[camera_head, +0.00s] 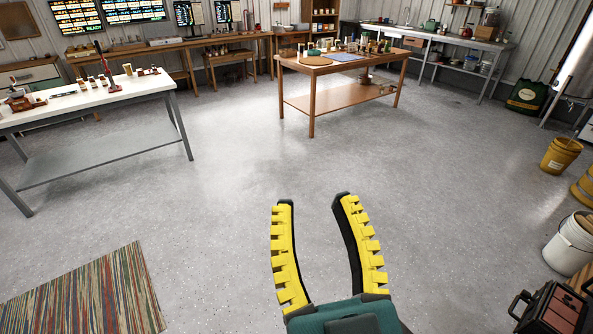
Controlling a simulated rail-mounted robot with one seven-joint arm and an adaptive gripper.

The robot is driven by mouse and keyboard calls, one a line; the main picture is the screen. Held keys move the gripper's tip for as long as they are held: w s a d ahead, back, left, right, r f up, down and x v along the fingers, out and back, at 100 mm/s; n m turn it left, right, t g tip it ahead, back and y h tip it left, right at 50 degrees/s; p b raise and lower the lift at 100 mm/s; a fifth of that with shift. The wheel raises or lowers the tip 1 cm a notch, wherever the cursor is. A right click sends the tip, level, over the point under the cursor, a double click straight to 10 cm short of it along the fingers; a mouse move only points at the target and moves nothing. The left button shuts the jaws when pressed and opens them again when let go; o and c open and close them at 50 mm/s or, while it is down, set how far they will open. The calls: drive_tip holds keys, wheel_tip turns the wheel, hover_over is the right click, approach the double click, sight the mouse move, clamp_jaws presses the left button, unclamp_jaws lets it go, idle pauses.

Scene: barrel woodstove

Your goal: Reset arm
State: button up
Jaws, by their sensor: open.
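My gripper (314,199) shows at the bottom centre of the head view. Its two curved fingers have yellow ribbed outer sides and dark inner faces. They are spread apart with nothing between them but grey floor behind. The teal gripper body is at the bottom edge, and the rest of my arm is out of view.
A white-topped table (123,88) is at left and a wooden table (310,68) at back centre, both bearing small items. A striped rug (85,295) lies at lower left. Yellow buckets (561,156), a white bucket (568,247) and a toolbox (553,309) line the right. The middle floor is clear.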

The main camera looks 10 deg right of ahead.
wheel_tip(320, 180, up, 42)
drive_tip(key=p, duration=4.1)
drive_tip(key=shift+r, duration=0.15)
